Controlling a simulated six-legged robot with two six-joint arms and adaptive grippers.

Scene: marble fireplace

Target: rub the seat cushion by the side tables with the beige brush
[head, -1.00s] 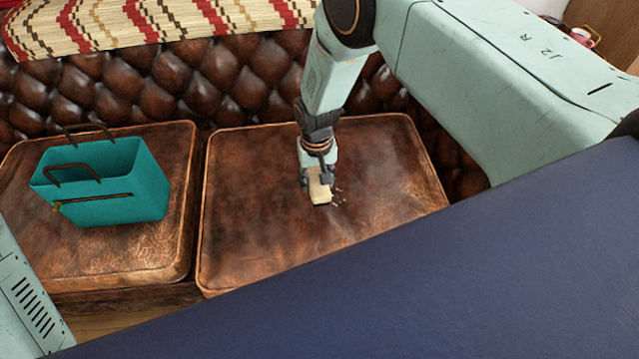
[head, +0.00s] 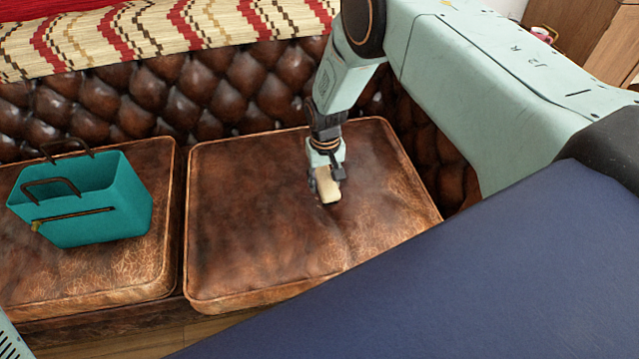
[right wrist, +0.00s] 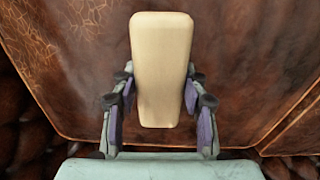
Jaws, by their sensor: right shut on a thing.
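The seat cushion (head: 260,225) is a square of worn brown leather with piped edges, at the right end of the tufted sofa. My right gripper (head: 326,177) is above its middle, pointing down, shut on the beige brush (head: 328,191). The brush is a pale rounded block and appears to be at the cushion surface; its underside is hidden, so I cannot tell for sure that it touches. In the right wrist view the brush (right wrist: 161,60) sits between the two fingers, with cushion leather behind it. My left gripper is out of view.
A teal handbag (head: 95,205) with dark handles stands on the neighbouring cushion (head: 150,275) at left. A striped red and cream throw (head: 150,35) covers the sofa's tufted backrest (head: 190,90). Wooden furniture (head: 590,35) stands at the top right. The handbag-free right cushion is otherwise clear.

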